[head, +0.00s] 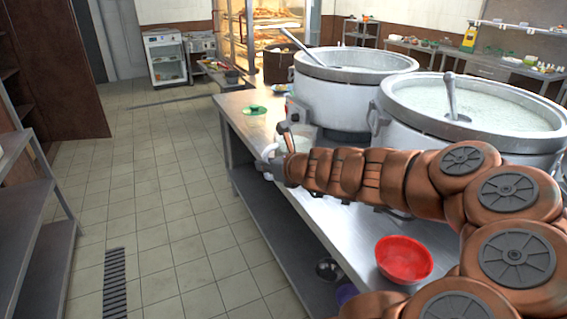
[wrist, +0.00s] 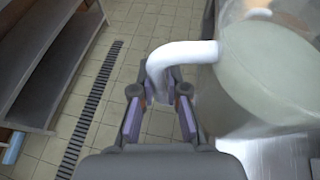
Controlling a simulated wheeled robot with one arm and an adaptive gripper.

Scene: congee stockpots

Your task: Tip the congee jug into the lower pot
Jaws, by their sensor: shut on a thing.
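The congee jug is a pale, see-through jug with a white handle, seen in the wrist view (wrist: 270,75). My gripper (wrist: 160,93) is shut on the jug's handle, with the jug body to its right. In the head view my arm hides most of the jug; part of its white handle (head: 267,152) shows at the counter's left edge. It looks upright; I cannot tell whether it touches the counter. The near pot (head: 410,118) holds pale congee close to its rim. The far pot (head: 330,103) shows a lower surface inside.
A ladle (head: 450,97) stands in the near pot and another (head: 300,46) leans in the far pot. A red bowl (head: 404,259) sits on the steel counter (head: 345,228). A green disc (head: 254,110) lies at its far end. The tiled floor left is clear.

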